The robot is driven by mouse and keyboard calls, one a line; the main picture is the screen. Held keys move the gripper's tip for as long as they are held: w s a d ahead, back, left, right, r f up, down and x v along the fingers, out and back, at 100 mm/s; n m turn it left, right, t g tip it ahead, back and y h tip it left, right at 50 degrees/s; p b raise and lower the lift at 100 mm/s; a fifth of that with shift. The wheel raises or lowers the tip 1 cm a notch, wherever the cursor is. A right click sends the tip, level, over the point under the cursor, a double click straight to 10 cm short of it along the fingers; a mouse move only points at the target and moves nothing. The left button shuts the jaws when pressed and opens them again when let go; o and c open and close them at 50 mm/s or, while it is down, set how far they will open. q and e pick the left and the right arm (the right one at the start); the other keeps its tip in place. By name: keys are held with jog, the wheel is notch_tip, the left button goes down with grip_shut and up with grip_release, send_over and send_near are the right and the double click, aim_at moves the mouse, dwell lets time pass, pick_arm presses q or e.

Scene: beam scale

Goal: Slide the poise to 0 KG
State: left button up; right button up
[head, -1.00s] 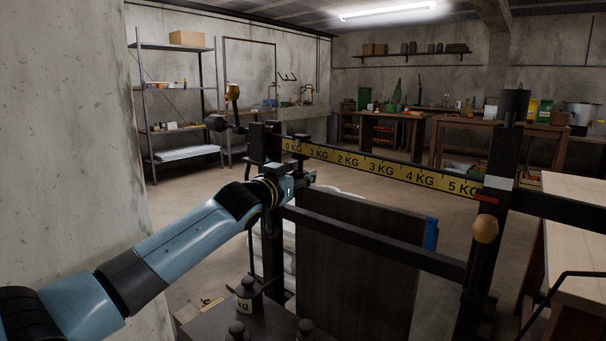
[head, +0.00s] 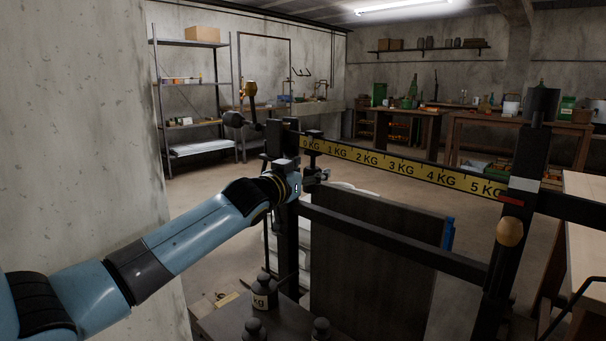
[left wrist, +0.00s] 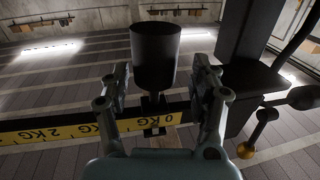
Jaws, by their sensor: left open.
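The beam scale's yellow strip (head: 401,167) runs from 0 KG at the left to 5 KG at the right. A dark poise (head: 313,146) stands at the 0 KG end in the head view; its exact mark cannot be read. In the left wrist view a black cylinder (left wrist: 155,55), apparently the poise's weight, is joined by a thin stem to the beam beside the upside-down 0 KG label (left wrist: 97,130). My left gripper (head: 303,178) is at this end of the beam. In the left wrist view its open fingers (left wrist: 160,85) are either side of the stem; contact is unclear.
A dark post (head: 507,245) with a wooden knob (head: 510,231) stands at the beam's right end. Small weights (head: 262,296) stand on the scale's platform below my arm. A bare wall (head: 75,120) is close on the left. A wooden bench (head: 590,225) is at the right.

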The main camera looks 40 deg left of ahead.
aim_at(306, 172)
pick_arm(q)
jog(key=s, duration=0.4)
jog(key=s+d, duration=0.1)
jog(key=s, duration=0.1)
jog(key=shift+s, duration=0.35)
